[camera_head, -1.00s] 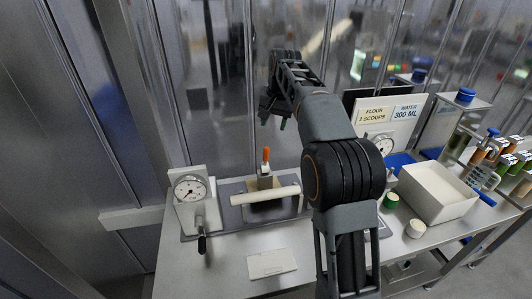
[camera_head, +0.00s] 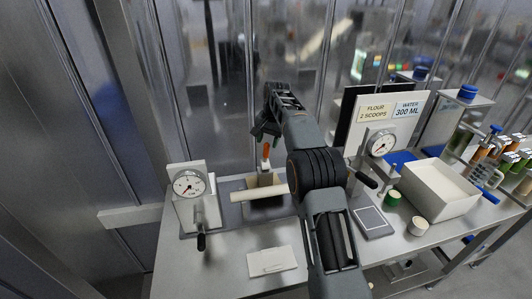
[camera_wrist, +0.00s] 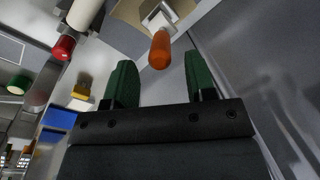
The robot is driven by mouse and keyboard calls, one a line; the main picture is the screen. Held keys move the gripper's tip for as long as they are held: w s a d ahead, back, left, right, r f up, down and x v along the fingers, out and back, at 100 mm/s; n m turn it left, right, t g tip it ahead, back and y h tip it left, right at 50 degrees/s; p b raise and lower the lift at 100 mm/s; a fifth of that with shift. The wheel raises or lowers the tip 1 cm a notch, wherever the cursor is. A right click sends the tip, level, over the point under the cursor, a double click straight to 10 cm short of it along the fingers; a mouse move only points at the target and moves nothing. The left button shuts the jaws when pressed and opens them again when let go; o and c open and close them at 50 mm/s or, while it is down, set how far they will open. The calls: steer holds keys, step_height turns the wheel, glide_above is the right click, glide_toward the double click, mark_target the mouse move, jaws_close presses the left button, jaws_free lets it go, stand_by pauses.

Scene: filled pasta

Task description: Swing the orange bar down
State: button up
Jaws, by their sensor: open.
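The orange bar (camera_head: 266,151) stands upright on a pale block behind the cream roller (camera_head: 259,193) in the head view. In the wrist view the orange bar (camera_wrist: 160,49) points toward my gripper from a light-coloured mount. My gripper (camera_head: 265,134) is just above the bar in the head view. In the wrist view its two green fingers (camera_wrist: 155,85) are apart, with the bar's end lying beyond and between their tips. The fingers do not appear to touch it. My arm covers the right end of the roller.
A dial gauge (camera_head: 188,186) with a black handle stands left of the roller. A second dial (camera_head: 381,145), a white bin (camera_head: 438,190) and a green-topped cup (camera_head: 392,198) are to the right. A pale plate (camera_head: 272,262) lies in front. A glass wall runs behind the table.

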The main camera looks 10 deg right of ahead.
mark_target(265, 157)
steer(key=shift+w+a+f, duration=0.1)
steer(key=shift+a+f, duration=0.05)
steer(key=shift+f, duration=1.1)
steer(key=shift+w+a+f, duration=0.1)
steer(key=shift+a+f, duration=0.05)
steer(key=shift+f, duration=1.05)
steer(key=shift+c, duration=0.5)
jaws_close()
